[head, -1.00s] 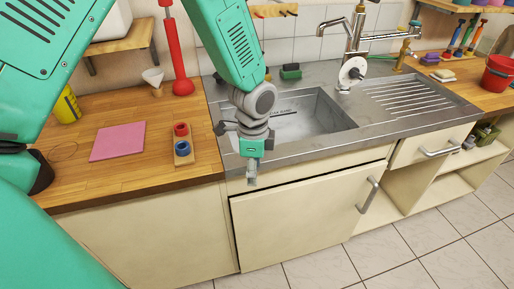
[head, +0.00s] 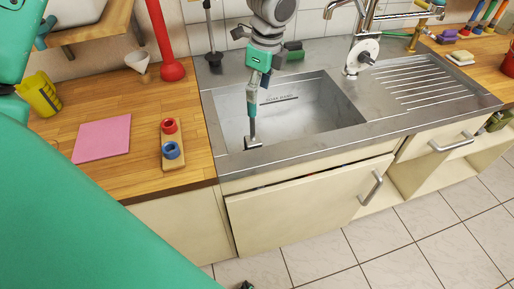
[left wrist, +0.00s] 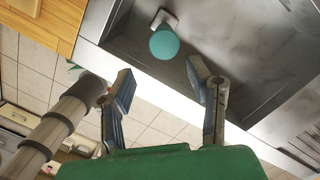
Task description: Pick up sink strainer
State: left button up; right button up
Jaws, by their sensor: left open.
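My left gripper (head: 260,82) is over the sink, pointing down. In the left wrist view my left gripper (left wrist: 160,68) is open, with its two fingers spread and nothing between them. Just past the fingertips is a thing with a rounded teal top (left wrist: 165,42) and a small pale square end. In the head view a thing with a pale foot (head: 253,142) shows below the gripper, by the basin's front left edge. It may be the sink strainer; I cannot tell for sure. My right gripper is not clearly seen.
The steel sink (head: 335,112) has a tap (head: 362,30) with a white disc (head: 357,55) beside it.

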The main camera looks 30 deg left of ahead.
aim_at(250, 107)
pick_arm(q)
jog(key=shift+w+a+f, duration=0.1)
jog(key=shift+a+f, duration=0.15)
jog(key=shift+f, duration=0.35)
jog(key=shift+w+a+f, duration=0.1)
jog(key=shift+a+f, duration=0.15)
jog(key=shift+f, duration=0.35)
jog(key=a+f, duration=0.1)
jog(key=f, duration=0.1)
jog(key=a+f, duration=0.1)
jog(key=f, duration=0.1)
jog(key=a+f, duration=0.1)
jog(key=f, duration=0.1)
jog(key=shift+w+p, duration=0.25)
jog(key=shift+p, duration=0.05)
jog(key=d, duration=0.2)
jog(key=shift+d+r, duration=0.3)
jog(key=shift+r, duration=0.1)
jog(key=shift+c, duration=0.8)
jog(key=c, duration=0.7)
jog(key=shift+a, duration=0.35)
grip_shut()
jog(key=shift+s+a+f, duration=0.15)
jog(key=shift+a+f, duration=0.1)
jog(key=shift+a, duration=0.55)
jog(key=shift+d, duration=0.1)
pick_arm(e)
jog(key=shift+a+r, duration=0.35)
jog(key=shift+a, duration=0.2)
